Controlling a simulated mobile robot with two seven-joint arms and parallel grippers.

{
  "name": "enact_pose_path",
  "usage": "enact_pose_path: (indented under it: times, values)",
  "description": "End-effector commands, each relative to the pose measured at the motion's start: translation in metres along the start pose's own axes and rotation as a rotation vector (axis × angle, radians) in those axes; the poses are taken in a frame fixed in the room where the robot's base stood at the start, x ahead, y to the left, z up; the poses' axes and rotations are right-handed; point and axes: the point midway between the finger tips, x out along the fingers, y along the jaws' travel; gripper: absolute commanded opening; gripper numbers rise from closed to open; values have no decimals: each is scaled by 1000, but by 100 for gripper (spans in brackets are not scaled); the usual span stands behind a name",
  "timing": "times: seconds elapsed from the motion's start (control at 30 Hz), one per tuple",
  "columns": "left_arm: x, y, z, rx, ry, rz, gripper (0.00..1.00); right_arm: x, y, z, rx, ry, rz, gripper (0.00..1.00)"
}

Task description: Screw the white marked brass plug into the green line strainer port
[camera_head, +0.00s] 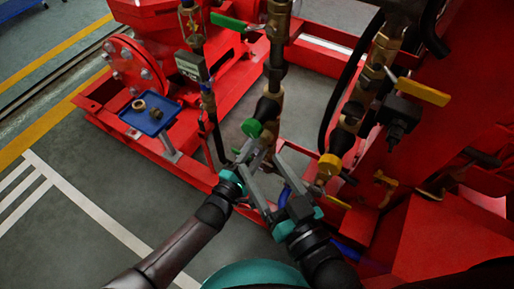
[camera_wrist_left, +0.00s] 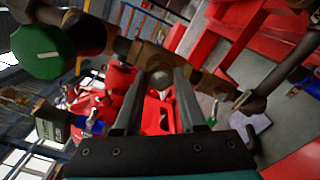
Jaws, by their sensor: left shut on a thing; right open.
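The green-marked strainer (camera_head: 252,127) hangs on the brass and black pipe line near the centre of the head view; its green cap (camera_wrist_left: 42,52) is large at upper left in the left wrist view. My left gripper (camera_head: 254,152) is just below the green cap, shut on a small rounded plug (camera_wrist_left: 160,78) between its fingertips. The plug's white mark cannot be made out, and brass pipework lies close behind it; I cannot tell whether it touches the port. My right gripper (camera_head: 265,168) is open and empty, close beside the left one and slightly lower.
A blue tray (camera_head: 157,126) at left holds brass pieces (camera_head: 138,105). A second line at right carries a yellow-capped strainer (camera_head: 329,163) and a yellow valve handle (camera_head: 423,91). Red frame and housings (camera_head: 440,245) crowd the right; grey floor at lower left is clear.

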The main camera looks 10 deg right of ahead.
Motion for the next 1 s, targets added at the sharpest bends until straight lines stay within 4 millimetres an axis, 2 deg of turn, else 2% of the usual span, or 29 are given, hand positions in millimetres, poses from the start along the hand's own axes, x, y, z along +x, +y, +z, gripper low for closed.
enact_pose_path:
  times: [0.77,0.87,1.0]
  values:
    - [2,0,0,2,-1,1,0,0,0,0,0,0,0,76]
    - [2,0,0,62,-1,1,0,0,0,0,0,0,0,76]
    - [2,1,0,245,-1,1,0,0,0,0,0,0,0,76]
